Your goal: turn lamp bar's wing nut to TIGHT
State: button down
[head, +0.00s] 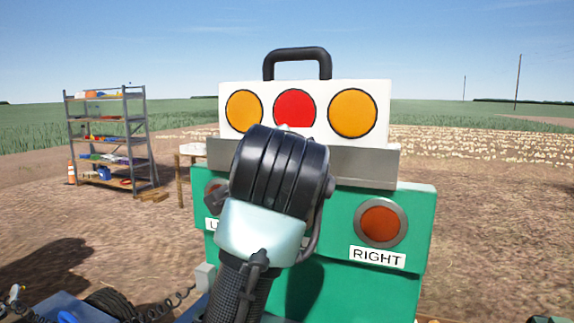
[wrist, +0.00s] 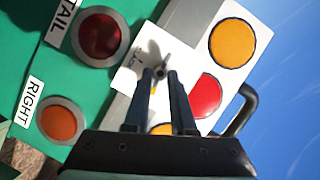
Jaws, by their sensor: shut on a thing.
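The white lamp bar (head: 352,91) sits on a grey bracket at the top of a green panel, with two amber lamps and one red lamp between them. It shows tilted in the wrist view (wrist: 185,66). The metal wing nut (wrist: 155,53) stands out from the bar's side in the wrist view. My gripper (wrist: 161,72) has its two dark fingers close together, shut on the wing nut. Small dark markings and a yellow mark lie on the white face beside the nut, too small to read. In the head view my arm hides the nut and fingertips.
The green panel (head: 415,225) carries a red-orange lamp (head: 381,223) labelled RIGHT. A lamp labelled TAIL (wrist: 101,36) shows in the wrist view. A black handle (head: 297,52) tops the bar. A shelf rack (head: 107,140) stands far left. Open field lies behind.

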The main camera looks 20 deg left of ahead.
jog(key=shift+r+m, duration=0.15)
jog(key=shift+m, duration=0.25)
jog(key=c, duration=0.8)
grip_release()
jog(key=shift+o, duration=0.2)
jog(key=b+v, duration=0.3)
jog(key=v, duration=1)
jog(key=shift+f+b, duration=0.35)
jog(key=shift+d, duration=0.15)
